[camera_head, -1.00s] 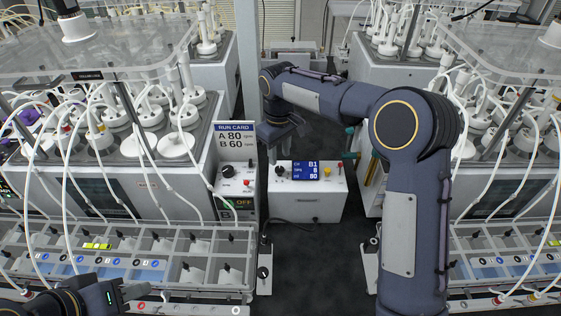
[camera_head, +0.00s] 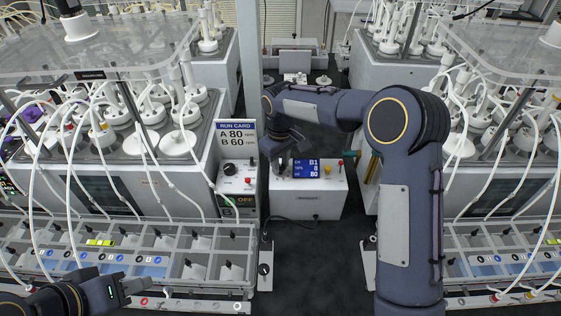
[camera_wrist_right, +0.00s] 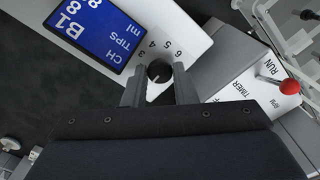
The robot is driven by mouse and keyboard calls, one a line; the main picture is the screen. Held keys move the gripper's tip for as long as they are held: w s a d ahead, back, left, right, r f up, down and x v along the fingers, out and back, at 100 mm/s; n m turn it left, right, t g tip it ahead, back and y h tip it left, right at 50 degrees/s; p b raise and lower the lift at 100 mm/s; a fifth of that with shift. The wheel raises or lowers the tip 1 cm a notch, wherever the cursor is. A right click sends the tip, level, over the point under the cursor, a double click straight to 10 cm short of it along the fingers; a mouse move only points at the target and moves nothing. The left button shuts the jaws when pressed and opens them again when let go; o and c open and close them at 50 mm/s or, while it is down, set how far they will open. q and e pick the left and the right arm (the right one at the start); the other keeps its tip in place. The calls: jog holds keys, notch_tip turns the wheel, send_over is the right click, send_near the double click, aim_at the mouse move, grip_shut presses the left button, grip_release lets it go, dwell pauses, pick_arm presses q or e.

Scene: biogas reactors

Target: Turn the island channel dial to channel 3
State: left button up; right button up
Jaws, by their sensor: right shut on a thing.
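The island channel dial (camera_wrist_right: 160,72) is a small dark knob on a white box (camera_head: 309,203) on the island. In the right wrist view the printed numbers 3, 4, 5 and 6 curve around it. The dial's pointer is not clear to see. My right gripper (camera_wrist_right: 160,86) has a finger on each side of the knob and is shut on it. In the head view my right gripper (camera_head: 280,160) covers the dial.
A run card (camera_head: 236,136) reads A 80, B 60 above a timer box (camera_head: 237,178) left of the island. A red-topped lever (camera_wrist_right: 288,86) stands near my right gripper. A yellow and a red knob sit right of the display. Reactors with tubes flank both sides.

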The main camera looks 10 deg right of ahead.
jog(key=shift+m, duration=0.3)
jog(key=m+b, duration=0.1)
jog(key=m, duration=0.1)
jog(key=shift+m, duration=0.4)
jog(key=m+b, duration=0.1)
jog(key=m, duration=0.2)
jog(key=shift+m, duration=0.3)
jog(key=m, duration=0.4)
jog(key=shift+m, duration=2.5)
jog(key=o, duration=0.7)
jog(key=shift+b, duration=0.3)
